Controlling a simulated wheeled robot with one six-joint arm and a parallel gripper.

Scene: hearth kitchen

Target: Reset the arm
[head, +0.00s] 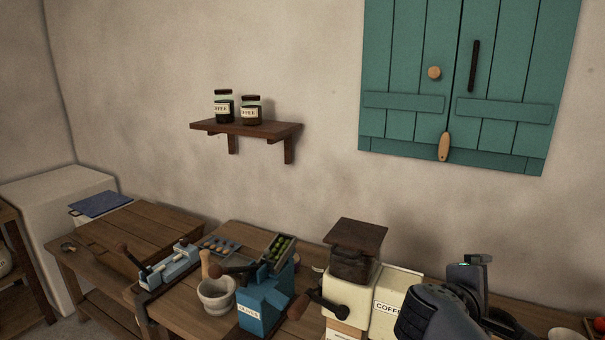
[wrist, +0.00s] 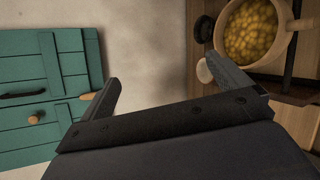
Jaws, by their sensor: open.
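My gripper (wrist: 166,78) shows in the wrist view with its two dark fingers spread wide apart. In the head view my dark arm rises at the lower right, in front of the counter's right part and beside the cream coffee box (head: 388,305). The fingers cannot be made out in that view.
A teal cupboard (head: 415,75) hangs above; it also shows in the wrist view (wrist: 40,80). A pot of yellow pieces (wrist: 250,32) is near the right finger. A coffee grinder (head: 345,298), blue grinder (head: 262,305) and mortar (head: 216,295) crowd the counter. A shelf (head: 245,128) holds two jars.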

